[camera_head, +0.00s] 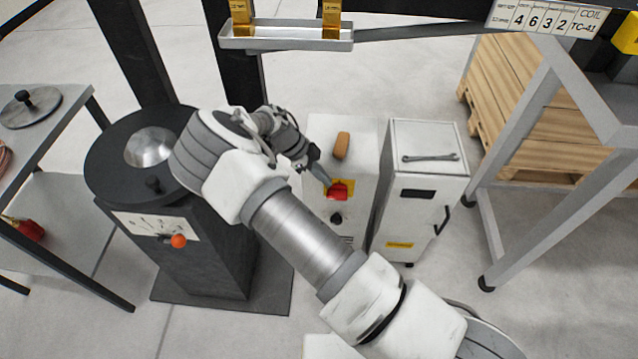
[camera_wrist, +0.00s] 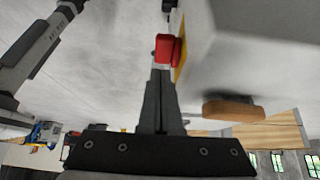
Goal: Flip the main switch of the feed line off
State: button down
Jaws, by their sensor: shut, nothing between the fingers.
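The main switch is a red handle (camera_head: 338,191) on a yellow plate, on the sloping front of a light grey cabinet (camera_head: 355,240). It also shows in the wrist view as a red block (camera_wrist: 166,48) beside a yellow edge. My gripper (camera_head: 327,182) is shut and empty, its fingertips right at the red handle. In the wrist view my closed fingers (camera_wrist: 160,75) point at the red block and overlap its lower edge. I cannot tell whether they touch it. A black knob (camera_head: 336,219) sits below the handle.
A brown block (camera_head: 342,145) lies on the cabinet top. A second white cabinet (camera_head: 425,180) with a wrench (camera_head: 430,157) on top stands close on the right. A dark round machine (camera_head: 205,235) with an orange-knobbed lever (camera_head: 178,241) stands left. A metal frame (camera_head: 545,180) rises at right.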

jog(key=a+f+v, duration=0.1)
jog(key=v, duration=0.8)
jog(key=shift+a+p, duration=0.35)
jog(key=shift+p, duration=0.05)
